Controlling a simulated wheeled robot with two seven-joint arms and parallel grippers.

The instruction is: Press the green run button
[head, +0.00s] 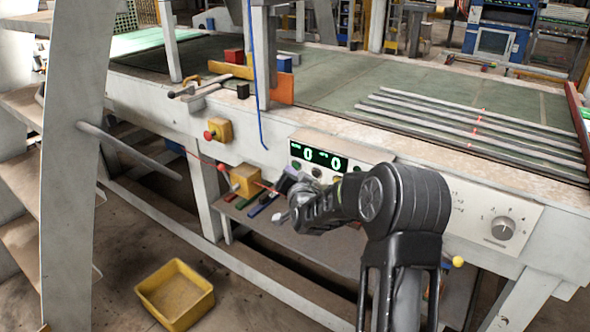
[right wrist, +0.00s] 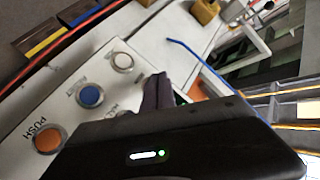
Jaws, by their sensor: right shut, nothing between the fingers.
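A control panel (head: 367,160) with a lit display (head: 318,158) reading green zeros is on the front of the table. A small greenish round spot (head: 297,165) shows at the display's lower left; it is too small to tell whether it is the run button. In the right wrist view the panel has an orange button (right wrist: 47,139) marked PUSH, a blue button (right wrist: 89,97) and a white button (right wrist: 122,62). No green button is clear there. My right gripper (head: 284,186) is shut and empty, just in front of the panel; its fingers (right wrist: 160,82) hide part of it.
A yellow box with a red button (head: 218,130) is left of the panel. A lower shelf holds a yellow block (head: 246,181) and small coloured pieces. A blue cable (head: 255,80) hangs nearby. A dial (head: 503,228) is at the right. A yellow bin (head: 176,293) stands on the floor.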

